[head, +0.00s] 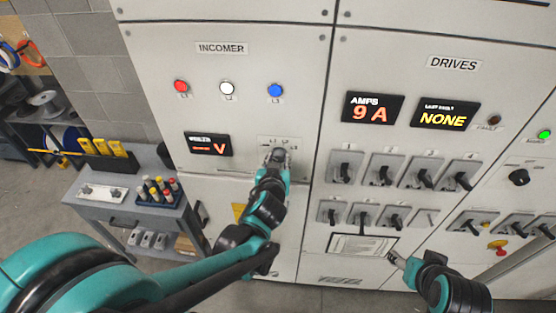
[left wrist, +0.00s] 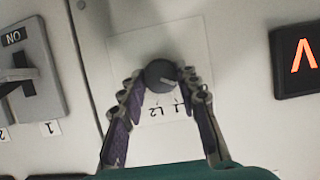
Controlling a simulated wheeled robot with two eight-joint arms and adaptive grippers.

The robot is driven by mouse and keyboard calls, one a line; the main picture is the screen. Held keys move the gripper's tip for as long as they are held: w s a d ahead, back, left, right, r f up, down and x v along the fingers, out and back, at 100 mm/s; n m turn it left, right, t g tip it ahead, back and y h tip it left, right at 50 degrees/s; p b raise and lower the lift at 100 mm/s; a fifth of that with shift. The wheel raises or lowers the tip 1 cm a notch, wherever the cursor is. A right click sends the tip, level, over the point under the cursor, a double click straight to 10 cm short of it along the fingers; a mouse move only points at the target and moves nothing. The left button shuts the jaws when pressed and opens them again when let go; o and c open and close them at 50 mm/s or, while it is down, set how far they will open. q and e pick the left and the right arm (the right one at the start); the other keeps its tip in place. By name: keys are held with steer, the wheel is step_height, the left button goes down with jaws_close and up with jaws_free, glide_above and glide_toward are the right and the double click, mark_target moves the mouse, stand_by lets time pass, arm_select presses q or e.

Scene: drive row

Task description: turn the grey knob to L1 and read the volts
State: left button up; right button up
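The grey knob (left wrist: 161,76) sits on a pale plate (left wrist: 122,47) on the incomer panel. A light pointer mark on it faces the lower right in the left wrist view. Upside-down labels, one reading L2, show beside it, partly hidden by a finger. My left gripper (left wrist: 160,84) has its fingers apart, one on each side of the knob; it also shows at the plate in the head view (head: 277,157). The volts display (head: 207,145) shows a large orange V; its small red line is unreadable. My right gripper (head: 393,257) is low before the drives panel, its finger gap unclear.
Red (head: 181,87), white (head: 227,88) and blue (head: 275,91) lamps are above the knob. Several switches (head: 345,167) fill the drives panel at the right. A grey cart (head: 107,213) with tools stands at the left. The amps display (head: 372,108) reads 9 A.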

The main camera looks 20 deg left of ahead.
arm_select(q)
steer(key=shift+m, duration=0.3)
steer(key=shift+d+f+m+y+b, duration=0.1)
steer(key=shift+d+m+y+b, duration=0.05)
steer(key=shift+m+y+b, duration=0.9)
steer(key=shift+m+g+y+b, duration=0.3)
steer(key=shift+m+y+b, duration=0.45)
steer(key=shift+m+b, duration=0.55)
steer(key=shift+w, duration=0.1)
steer(key=o, duration=1.1)
steer(key=shift+o, duration=0.2)
steer(key=v, duration=1.2)
